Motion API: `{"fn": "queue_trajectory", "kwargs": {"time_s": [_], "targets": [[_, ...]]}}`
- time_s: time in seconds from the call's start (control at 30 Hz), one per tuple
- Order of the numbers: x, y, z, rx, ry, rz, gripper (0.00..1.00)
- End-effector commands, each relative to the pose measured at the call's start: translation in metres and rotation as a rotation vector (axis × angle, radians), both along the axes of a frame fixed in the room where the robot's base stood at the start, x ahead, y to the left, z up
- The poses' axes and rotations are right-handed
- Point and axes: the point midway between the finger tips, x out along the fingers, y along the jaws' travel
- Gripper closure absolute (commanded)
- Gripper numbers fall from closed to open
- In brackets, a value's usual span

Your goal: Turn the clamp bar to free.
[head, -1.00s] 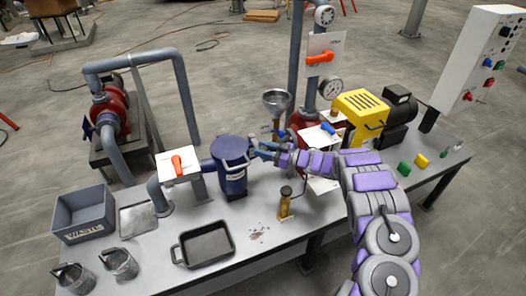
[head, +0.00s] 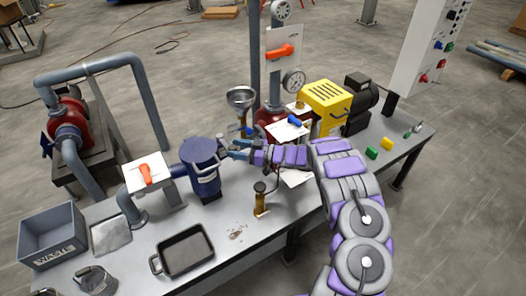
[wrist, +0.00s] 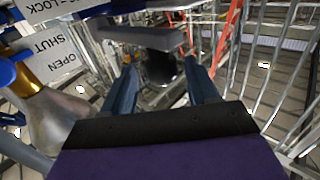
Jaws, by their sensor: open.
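My gripper (head: 229,149) is at the right side of the blue filter vessel (head: 203,168), close to its lid rim. In the wrist view my gripper (wrist: 160,72) is open, with its two blue fingers apart. A grey bar (wrist: 150,38), which looks like the clamp bar, crosses just ahead of the fingertips. A dark round part shows below it, between the fingers. I cannot tell whether the fingers touch either. A plate (wrist: 45,8) ending in "LOCK" is at the upper left. In the head view the clamp bar is too small to make out clearly.
An OPEN/SHUT plate (wrist: 55,60) and a brass-and-blue valve (wrist: 28,85) lie left in the wrist view. A tray (head: 185,250) is on the bench (head: 225,255).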

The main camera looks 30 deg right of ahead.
Motion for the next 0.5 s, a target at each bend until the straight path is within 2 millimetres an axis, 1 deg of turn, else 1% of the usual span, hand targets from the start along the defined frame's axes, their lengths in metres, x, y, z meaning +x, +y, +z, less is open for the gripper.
{"fn": "queue_trajectory", "kwargs": {"time_s": [0.2, 0.5], "targets": [[-0.03, -0.039, 0.0, 0.003, 0.003, -0.007, 0.41], [-0.072, -0.089, -0.001, 0.003, 0.001, -0.006, 0.41]]}}
